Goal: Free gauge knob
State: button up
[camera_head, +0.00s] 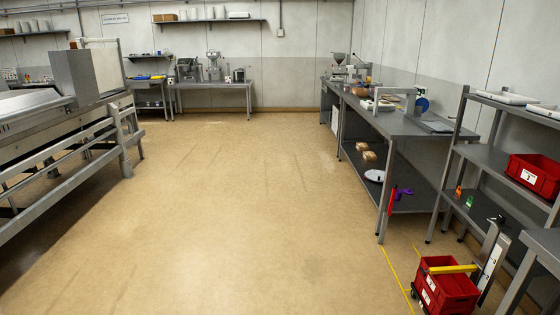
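I cannot make out a gauge knob in the head view; anything that small is too small to tell at this distance. A long grey metal machine (48,121) with rails and legs stands along the left side. A grey box-shaped housing (77,75) rises from its far end. My gripper is not in view, so where it is relative to these things does not show.
The tan floor (215,215) is clear down the middle. A long workbench (400,122) with tools and a lower shelf runs along the right. A red crate (447,291) sits at the lower right, near a grey shelf rack (484,154). Benches with machines (213,67) line the back wall.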

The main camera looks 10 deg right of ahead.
aim_at(500, 219)
jog(key=z, duration=0.3)
jog(key=i, duration=0.75)
jog(key=z, duration=0.7)
jog(key=i, duration=0.75)
jog(key=z, duration=0.6)
jog(key=i, duration=0.7)
jog(key=z, duration=0.3)
